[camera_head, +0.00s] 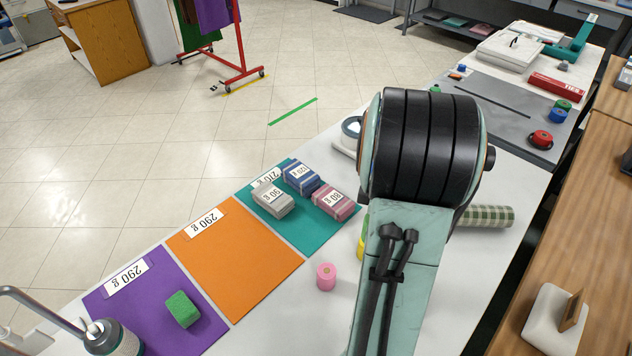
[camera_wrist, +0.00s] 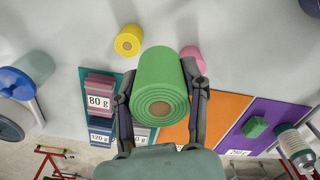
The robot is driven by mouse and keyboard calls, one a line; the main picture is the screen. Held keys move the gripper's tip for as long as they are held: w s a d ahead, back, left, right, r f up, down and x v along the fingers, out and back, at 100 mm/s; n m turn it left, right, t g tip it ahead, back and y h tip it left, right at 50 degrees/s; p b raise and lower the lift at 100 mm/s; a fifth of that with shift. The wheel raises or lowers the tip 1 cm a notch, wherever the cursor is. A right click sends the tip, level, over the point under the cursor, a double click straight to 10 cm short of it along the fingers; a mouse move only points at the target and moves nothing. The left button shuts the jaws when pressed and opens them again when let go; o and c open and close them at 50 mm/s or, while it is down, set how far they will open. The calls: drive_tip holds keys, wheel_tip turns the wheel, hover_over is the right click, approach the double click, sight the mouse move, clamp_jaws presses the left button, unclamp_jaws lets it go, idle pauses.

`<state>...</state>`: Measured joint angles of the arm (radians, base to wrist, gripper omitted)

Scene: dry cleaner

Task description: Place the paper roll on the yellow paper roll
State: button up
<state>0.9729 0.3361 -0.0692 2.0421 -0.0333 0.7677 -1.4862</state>
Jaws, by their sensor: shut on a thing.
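My gripper (camera_wrist: 160,70) is shut on a green paper roll (camera_wrist: 161,88), with one finger on each side of it. In the wrist view the roll's spiral end faces the camera. The yellow paper roll (camera_wrist: 128,40) is on the white table, apart from the held roll and up and to its left. I cannot tell the held roll's exact height above the table.
A pink roll (camera_head: 326,276) stands close by on the white table. Purple, orange (camera_head: 235,262) and teal mats lie to the left. Labelled stacks (camera_head: 300,176) sit on the teal mat and a green block (camera_head: 182,309) on the purple one. A checked roll (camera_head: 487,216) lies right of my arm.

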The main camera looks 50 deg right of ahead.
drive_tip(key=w+d+f, duration=0.1)
drive_tip(key=f, duration=0.1)
drive_tip(key=d+f, duration=0.2)
drive_tip(key=w+d+f, duration=0.1)
drive_tip(key=f, duration=0.1)
drive_tip(key=shift+w+d, duration=0.2)
drive_tip(key=shift+w, duration=0.15)
drive_tip(key=shift+d+f, duration=0.1)
drive_tip(key=shift+f, duration=1.55)
drive_tip(key=shift+f, duration=0.1)
drive_tip(key=o, duration=1.1)
drive_tip(key=shift+o, duration=0.2)
